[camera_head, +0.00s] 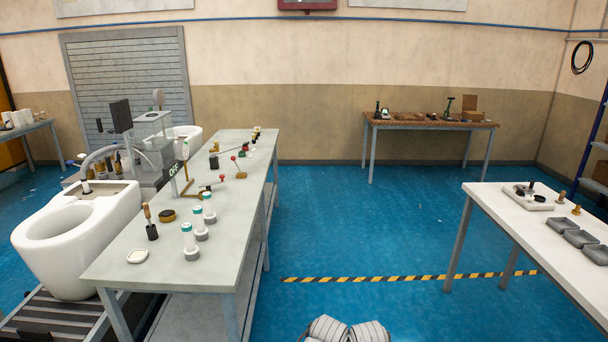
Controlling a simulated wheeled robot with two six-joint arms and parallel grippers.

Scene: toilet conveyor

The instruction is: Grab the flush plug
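I cannot tell for sure which small part is the flush plug. On the white table (490,196) at the right, a shallow tray (518,199) holds small dark and pale parts. Two small brass-coloured fittings (561,196) stand beside this tray. On the grey-green table at the left (240,185), several white bottles with green tops (188,238) stand near a black-ended brush (151,228). A white toilet (100,225) lies on the conveyor (45,318). Neither of my grippers can be made out; only pale ribbed parts of mine show at the bottom middle.
Several grey bins (578,238) line the white table. A wooden workbench (425,124) with tools stands at the back wall. Blue floor (340,220) is open between the tables, crossed by a yellow-black stripe (400,278). A blue shelf frame (594,130) stands far right.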

